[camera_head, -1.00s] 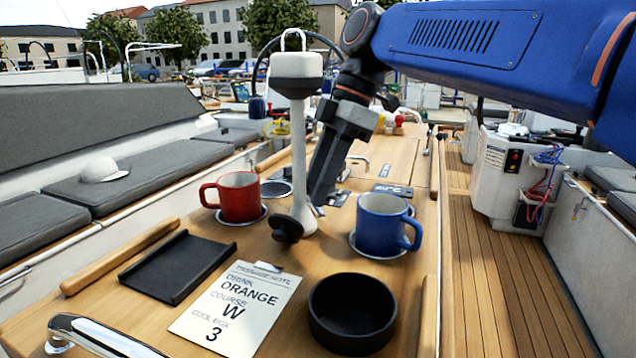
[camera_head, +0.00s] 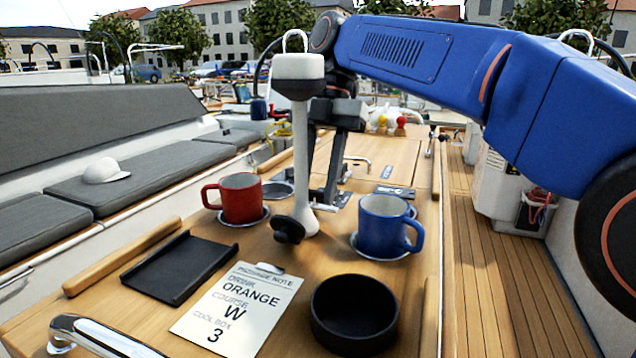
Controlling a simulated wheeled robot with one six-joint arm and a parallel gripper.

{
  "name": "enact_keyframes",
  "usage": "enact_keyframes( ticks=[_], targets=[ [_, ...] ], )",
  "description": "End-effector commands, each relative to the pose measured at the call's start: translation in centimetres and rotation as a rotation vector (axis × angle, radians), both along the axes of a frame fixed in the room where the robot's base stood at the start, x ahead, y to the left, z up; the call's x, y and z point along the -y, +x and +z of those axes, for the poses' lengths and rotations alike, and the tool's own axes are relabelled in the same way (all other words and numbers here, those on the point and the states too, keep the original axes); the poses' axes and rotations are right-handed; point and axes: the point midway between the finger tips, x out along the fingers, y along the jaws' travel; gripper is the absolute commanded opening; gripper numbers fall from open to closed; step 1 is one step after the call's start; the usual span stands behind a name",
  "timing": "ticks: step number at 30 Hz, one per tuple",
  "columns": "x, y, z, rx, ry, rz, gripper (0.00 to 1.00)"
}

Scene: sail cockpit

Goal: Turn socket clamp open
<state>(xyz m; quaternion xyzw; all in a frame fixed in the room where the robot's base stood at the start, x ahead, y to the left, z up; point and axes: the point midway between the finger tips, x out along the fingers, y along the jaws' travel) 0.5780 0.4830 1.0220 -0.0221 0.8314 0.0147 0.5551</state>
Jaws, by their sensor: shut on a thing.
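A white post lamp (camera_head: 300,160) with a dark-banded head stands upright in a white socket on the wooden table. A black knob (camera_head: 287,230) sits on the near side of its foot. A small silver lever (camera_head: 325,207), which looks like the socket clamp's handle, sticks out to the right of the foot. My gripper (camera_head: 322,196) reaches down behind the post, its dark fingers pointing down at this lever. The fingers look shut on it, but the post hides part of the contact.
A red mug (camera_head: 240,198) stands left of the post and a blue mug (camera_head: 382,226) close on its right. In front are a black tray (camera_head: 180,268), a note card (camera_head: 238,308) and a black bowl (camera_head: 353,338). Wooden rails edge the table.

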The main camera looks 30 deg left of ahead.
Motion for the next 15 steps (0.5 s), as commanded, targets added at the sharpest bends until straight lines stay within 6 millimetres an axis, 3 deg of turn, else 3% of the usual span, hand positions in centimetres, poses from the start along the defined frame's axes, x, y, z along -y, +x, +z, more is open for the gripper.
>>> enact_keyframes(
  ticks=[15],
  targets=[
    [-0.06, 0.02, 0.01, 0.002, 0.000, 0.074, 0.09]
  ],
)
